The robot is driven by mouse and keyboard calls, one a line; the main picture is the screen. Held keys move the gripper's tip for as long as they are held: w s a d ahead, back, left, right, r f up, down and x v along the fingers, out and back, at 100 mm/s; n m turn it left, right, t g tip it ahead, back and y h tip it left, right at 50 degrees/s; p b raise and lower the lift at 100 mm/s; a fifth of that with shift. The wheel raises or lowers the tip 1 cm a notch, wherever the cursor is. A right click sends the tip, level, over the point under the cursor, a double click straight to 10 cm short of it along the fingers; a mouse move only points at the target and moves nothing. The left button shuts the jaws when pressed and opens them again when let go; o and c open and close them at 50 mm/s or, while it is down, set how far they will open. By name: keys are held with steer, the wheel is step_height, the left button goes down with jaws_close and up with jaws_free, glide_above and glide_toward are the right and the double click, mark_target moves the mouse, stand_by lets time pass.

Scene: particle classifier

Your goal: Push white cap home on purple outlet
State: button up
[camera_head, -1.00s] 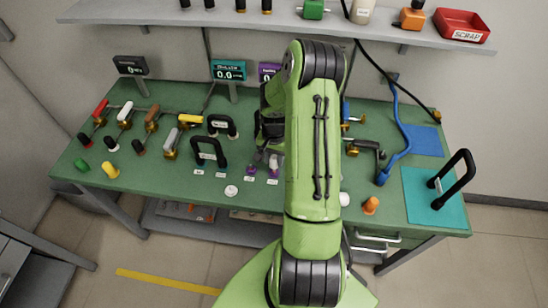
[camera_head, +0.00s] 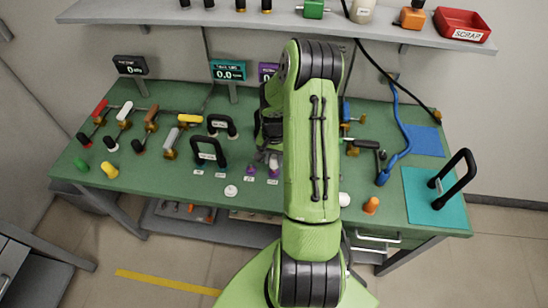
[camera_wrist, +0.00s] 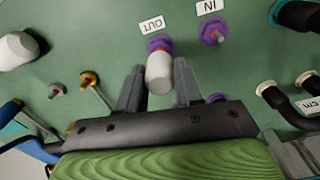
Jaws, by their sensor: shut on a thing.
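In the wrist view the white cap (camera_wrist: 159,76) sits between the two fingers of my gripper (camera_wrist: 162,82), which is shut on it. The cap's far end meets the purple outlet (camera_wrist: 159,44), beside the label OUT; some purple still shows around and beyond the cap. I cannot tell how deep the cap sits. In the head view my arm hides most of the gripper, and the cap (camera_head: 274,162) shows small at the arm's left edge.
A second purple fitting (camera_wrist: 213,30), marked IN, stands to the right of the outlet. Another white cap (camera_wrist: 17,49) lies at the left. Black handles (camera_head: 208,151) stand left of my arm on the green bench (camera_head: 150,185).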

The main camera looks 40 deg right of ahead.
mark_target(274, 164)
steer(key=shift+f+b, duration=1.55)
steer(key=shift+f, duration=0.2)
steer(key=o, duration=1.1)
step_height(274, 164, up, 16)
steer(key=shift+f+p, duration=0.15)
steer(key=shift+p, duration=0.9)
